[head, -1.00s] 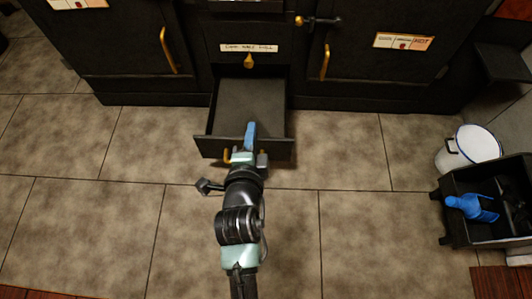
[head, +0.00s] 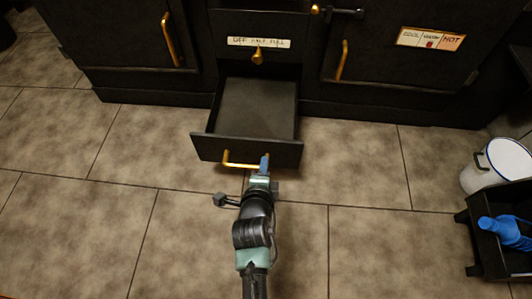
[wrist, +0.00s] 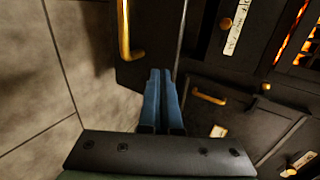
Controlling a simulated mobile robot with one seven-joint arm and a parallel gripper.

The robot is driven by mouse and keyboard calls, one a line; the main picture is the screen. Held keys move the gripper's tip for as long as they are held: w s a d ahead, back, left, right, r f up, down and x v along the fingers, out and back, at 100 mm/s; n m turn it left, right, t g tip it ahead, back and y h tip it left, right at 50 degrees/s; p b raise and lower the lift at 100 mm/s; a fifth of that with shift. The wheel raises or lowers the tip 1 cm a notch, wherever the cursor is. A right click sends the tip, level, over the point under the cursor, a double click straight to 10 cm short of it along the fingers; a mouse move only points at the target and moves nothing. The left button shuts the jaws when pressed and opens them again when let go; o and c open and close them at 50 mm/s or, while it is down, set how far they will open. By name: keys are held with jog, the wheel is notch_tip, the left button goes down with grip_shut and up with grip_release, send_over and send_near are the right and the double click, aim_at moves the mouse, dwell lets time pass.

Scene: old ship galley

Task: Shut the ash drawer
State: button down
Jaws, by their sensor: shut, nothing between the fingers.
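The ash drawer (head: 248,152) is black and stands pulled out from the bottom middle of the black stove, with its empty floor showing from above. A brass handle (head: 243,163) is on its front face. My gripper (head: 264,163) is shut and empty, with its blue fingers at the drawer front, just right of the handle. In the wrist view the two blue fingers (wrist: 161,95) lie together and point at the drawer front (wrist: 150,45), beside the brass handle (wrist: 126,32). I cannot tell whether the fingertips touch the front.
The stove has doors with brass handles on both sides, left (head: 171,40) and right (head: 341,60). A labelled strip and a brass knob (head: 257,57) sit above the drawer. A white pail (head: 494,168) and a black caddy with a blue bottle (head: 507,232) stand at the right. The tiled floor around the drawer is clear.

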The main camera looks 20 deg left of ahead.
aim_at(267, 143)
jog(key=b+x, duration=0.1)
jog(key=x, duration=0.1)
jog(key=b+x, duration=0.1)
jog(key=shift+w+a+r, duration=0.2)
jog(key=shift+w+a, duration=0.05)
jog(key=shift+w, duration=0.3)
jog(key=shift+w+a+r+b, duration=0.15)
jog(key=shift+w+b, duration=0.4)
jog(key=shift+w, duration=0.15)
jog(key=shift+w, duration=0.15)
